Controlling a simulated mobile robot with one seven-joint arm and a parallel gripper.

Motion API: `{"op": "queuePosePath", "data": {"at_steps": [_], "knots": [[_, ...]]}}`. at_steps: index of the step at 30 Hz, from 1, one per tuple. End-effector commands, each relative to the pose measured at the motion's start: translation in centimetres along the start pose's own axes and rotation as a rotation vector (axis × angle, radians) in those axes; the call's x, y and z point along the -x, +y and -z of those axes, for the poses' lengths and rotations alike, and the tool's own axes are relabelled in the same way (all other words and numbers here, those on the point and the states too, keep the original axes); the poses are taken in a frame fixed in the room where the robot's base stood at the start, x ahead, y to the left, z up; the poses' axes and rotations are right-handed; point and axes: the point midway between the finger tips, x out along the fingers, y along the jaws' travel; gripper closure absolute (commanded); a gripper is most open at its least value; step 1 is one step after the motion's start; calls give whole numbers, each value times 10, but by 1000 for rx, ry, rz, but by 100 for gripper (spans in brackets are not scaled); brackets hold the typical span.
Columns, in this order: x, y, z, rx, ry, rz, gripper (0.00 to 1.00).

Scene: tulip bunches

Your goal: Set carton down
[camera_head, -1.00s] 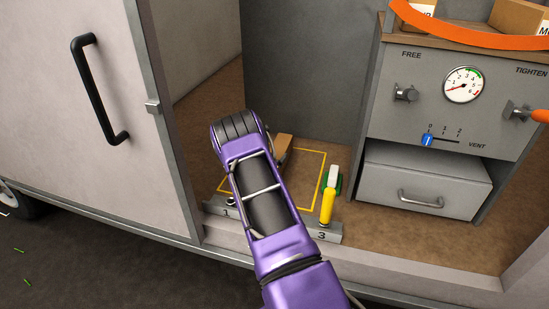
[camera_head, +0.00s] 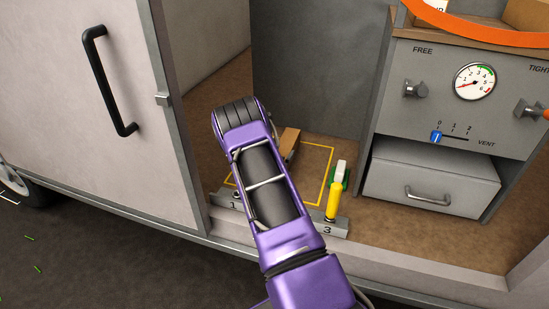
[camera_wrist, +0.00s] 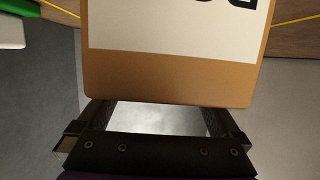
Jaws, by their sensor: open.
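The carton is a brown box with a white label and dark lettering. In the head view, part of the carton (camera_head: 289,138) shows just right of my arm, at the yellow floor outline (camera_head: 331,165); my arm hides the rest. In the wrist view, the carton (camera_wrist: 175,75) fills the top middle, its near edge just beyond my gripper. My gripper (camera_wrist: 157,115) is open, with a gap between the two fingers. Whether the fingertips touch the carton cannot be told.
A panel cabinet with a drawer (camera_head: 430,185) stands right. An open door (camera_head: 95,110) is left.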

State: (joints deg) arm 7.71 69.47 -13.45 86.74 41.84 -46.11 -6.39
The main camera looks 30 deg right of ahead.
Motion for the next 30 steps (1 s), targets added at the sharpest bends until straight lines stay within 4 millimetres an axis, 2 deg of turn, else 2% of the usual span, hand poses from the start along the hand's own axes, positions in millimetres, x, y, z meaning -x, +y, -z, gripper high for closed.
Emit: {"op": "queuePosePath", "data": {"at_steps": [1,6,13,18,30], "knots": [[12,-1,2,2,-1,1,0],[47,-1,2,1,-1,2,0],[83,0,1,0,-1,1,0],[92,0,1,0,0,1,0],[93,0,0,0,0,0,0]]}}
